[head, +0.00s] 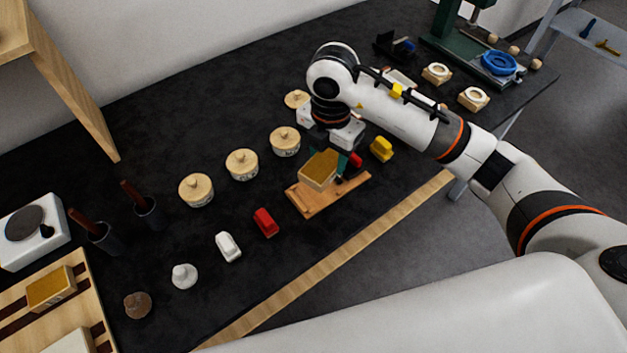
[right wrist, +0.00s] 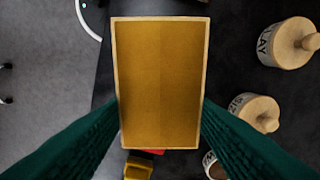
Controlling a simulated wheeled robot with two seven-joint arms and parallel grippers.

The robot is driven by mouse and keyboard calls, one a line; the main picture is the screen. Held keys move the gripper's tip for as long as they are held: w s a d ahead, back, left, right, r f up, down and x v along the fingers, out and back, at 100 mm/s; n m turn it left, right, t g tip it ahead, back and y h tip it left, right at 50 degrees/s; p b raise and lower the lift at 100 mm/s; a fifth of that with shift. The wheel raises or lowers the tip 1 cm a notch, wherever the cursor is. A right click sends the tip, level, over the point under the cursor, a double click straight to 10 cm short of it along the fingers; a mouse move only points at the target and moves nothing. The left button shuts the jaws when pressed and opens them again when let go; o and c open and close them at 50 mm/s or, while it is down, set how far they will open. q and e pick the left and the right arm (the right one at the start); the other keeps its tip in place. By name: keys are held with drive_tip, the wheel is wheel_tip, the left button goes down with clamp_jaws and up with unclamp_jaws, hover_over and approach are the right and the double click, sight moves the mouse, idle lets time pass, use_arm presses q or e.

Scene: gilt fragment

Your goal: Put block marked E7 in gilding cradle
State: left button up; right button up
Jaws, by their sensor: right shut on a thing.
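My right gripper (head: 329,158) is shut on a pale block with a gold top (head: 317,172). In the right wrist view the same block (right wrist: 159,82) lies between the two green fingers, its gold face toward the camera. No E7 mark is readable on it. A flat wooden cradle (head: 304,206) is on the dark table under the block in the head view. The block looks roughly level over the cradle; I cannot tell whether it touches it. The cradle is hidden in the wrist view. My left gripper is not in view.
A wooden rack at lower left holds another gold-topped block (head: 50,289). Round lidded pots (head: 242,164) stand behind the cradle. A red item (head: 265,222) and a white item (head: 228,247) lie left of it; a yellow one (head: 381,149) lies right. A wooden strip (head: 340,257) edges the table.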

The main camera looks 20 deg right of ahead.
drive_tip(key=m, duration=0.1)
drive_tip(key=w+m, duration=0.1)
drive_tip(key=shift+w+a+r+m, duration=0.1)
drive_tip(key=shift+r+m, duration=0.25)
drive_tip(key=shift+m, duration=0.05)
drive_tip(key=shift+f, duration=0.2)
drive_tip(key=shift+m, duration=0.3)
wheel_tip(320, 180, down, 9)
drive_tip(key=shift+p, duration=0.6)
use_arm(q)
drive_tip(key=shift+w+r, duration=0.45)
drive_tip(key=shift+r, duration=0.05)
use_arm(e)
drive_tip(key=shift+f, duration=0.2)
drive_tip(key=o, duration=1.1)
drive_tip(key=shift+f, duration=0.1)
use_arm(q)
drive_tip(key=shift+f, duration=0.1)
